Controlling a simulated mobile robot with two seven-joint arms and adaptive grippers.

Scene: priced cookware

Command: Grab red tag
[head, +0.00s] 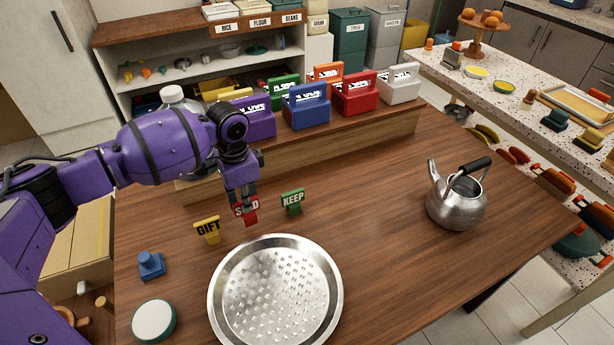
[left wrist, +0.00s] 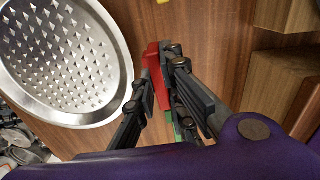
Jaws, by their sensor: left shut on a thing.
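The red tag (head: 251,216), lettered "SOLD" with its middle covered by my fingers, stands on the wooden table between a yellow "GIFT" tag (head: 208,230) and a green "KEEP" tag (head: 292,202). My left gripper (head: 242,197) reaches down from above and is shut on the red tag. In the left wrist view the red tag (left wrist: 154,75) sits between the two dark fingers (left wrist: 157,85). A bit of green shows behind the fingers there. I cannot tell whether the tag is touching the table. My right gripper is not in view.
A perforated round metal tray (head: 275,295) lies in front of the tags. A steel kettle (head: 457,200) stands at the right. A blue block (head: 151,265) and a round green-edged white item (head: 153,321) are at front left. Coloured boxes (head: 306,106) line the raised shelf behind. The table's middle right is clear.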

